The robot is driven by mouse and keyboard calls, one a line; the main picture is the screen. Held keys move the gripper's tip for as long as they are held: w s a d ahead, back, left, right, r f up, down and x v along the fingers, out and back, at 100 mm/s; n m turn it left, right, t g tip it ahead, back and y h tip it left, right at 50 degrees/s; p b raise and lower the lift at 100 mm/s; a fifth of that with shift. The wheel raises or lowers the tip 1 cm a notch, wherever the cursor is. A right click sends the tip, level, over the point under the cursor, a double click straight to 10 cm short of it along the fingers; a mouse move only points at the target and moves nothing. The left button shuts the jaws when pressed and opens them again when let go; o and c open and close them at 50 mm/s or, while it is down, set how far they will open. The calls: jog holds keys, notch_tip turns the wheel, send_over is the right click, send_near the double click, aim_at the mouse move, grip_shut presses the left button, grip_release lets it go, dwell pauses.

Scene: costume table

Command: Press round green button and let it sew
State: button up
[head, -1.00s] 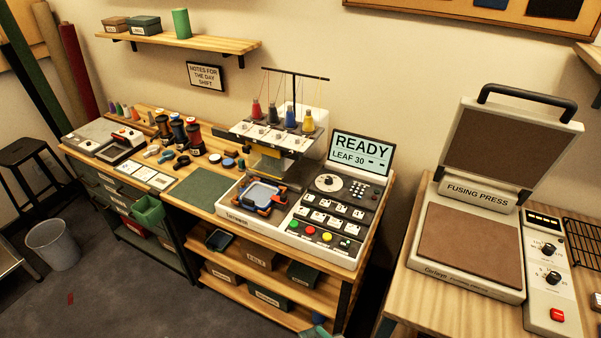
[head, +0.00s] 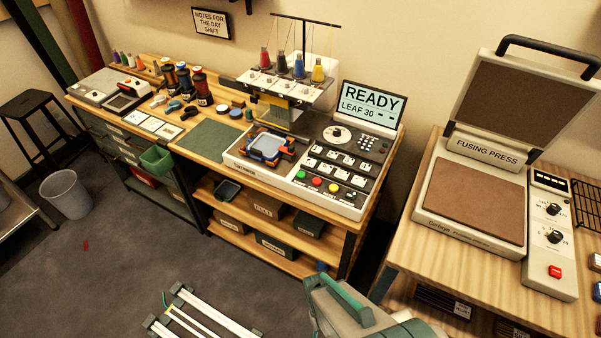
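The embroidery machine (head: 240,156) stands on the wooden bench; its screen (head: 372,106) reads "READY" and "LEAF 30". A row of small round coloured buttons lies along the front of its control panel. The green button (head: 301,174) appears leftmost, beside a red button (head: 317,182) and a yellow one (head: 333,188). Nothing covers or touches them. A blue and orange hoop (head: 268,147) sits under the needle head.
The fusing press (head: 470,210) stands open on a separate table at the right. Thread spools (head: 202,86) and small tools lie on the bench at the left. A green bin (head: 157,158) sticks out below the bench front. Space above the machine's button panel is clear.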

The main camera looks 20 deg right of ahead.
grip_shut()
dwell(1.4)
